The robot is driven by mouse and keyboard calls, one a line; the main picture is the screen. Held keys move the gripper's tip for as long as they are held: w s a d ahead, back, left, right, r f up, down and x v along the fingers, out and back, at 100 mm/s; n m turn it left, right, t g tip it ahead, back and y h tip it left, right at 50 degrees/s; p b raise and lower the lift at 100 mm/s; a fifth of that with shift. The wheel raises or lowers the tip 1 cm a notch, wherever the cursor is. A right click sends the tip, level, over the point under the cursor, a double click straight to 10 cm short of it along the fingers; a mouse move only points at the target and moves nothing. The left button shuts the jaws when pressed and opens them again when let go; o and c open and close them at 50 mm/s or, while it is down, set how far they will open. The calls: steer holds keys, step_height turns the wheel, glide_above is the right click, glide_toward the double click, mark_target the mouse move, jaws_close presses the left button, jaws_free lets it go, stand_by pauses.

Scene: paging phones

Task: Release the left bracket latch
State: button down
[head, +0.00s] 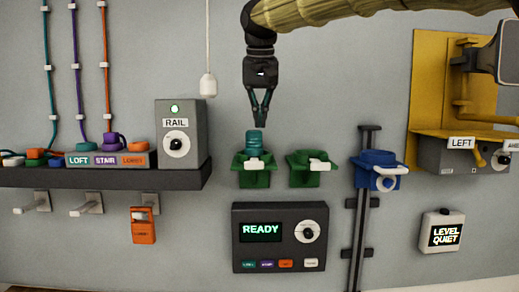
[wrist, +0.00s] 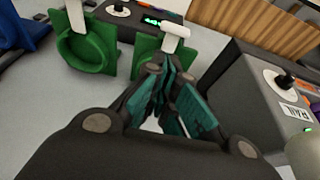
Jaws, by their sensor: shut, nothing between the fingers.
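The left green bracket (head: 252,180) is on the wall and holds a teal cylinder (head: 254,143) upright. Its white latch (head: 256,163) lies across its front. In the wrist view the same bracket (wrist: 146,52) and its white latch (wrist: 175,31) show just beyond my fingertips. My gripper (head: 262,124) points down just above the teal cylinder, with its fingers together and nothing seen between them. It also shows in the wrist view (wrist: 165,66). Whether the fingertips touch the cylinder is unclear. The cylinder is not clearly seen in the wrist view.
A second green bracket (head: 308,180) stands empty to the right, with a blue holder (head: 380,170) on a dark rail beyond. A grey RAIL box (head: 180,118) stands left on a dark shelf (head: 100,178). The READY panel (head: 280,262) is below. A white pull cord (head: 208,85) hangs nearby.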

mark_target(254, 162)
steer(key=p+x, duration=0.1)
steer(key=x, duration=0.2)
steer(key=p+x, duration=0.1)
steer(key=x, duration=0.2)
steer(key=p+x, duration=0.2)
steer(key=x, duration=0.1)
steer(key=shift+w+a, duration=0.15)
steer(key=shift+a, duration=0.1)
steer(key=shift+f, duration=0.4)
steer(key=shift+f, duration=0.1)
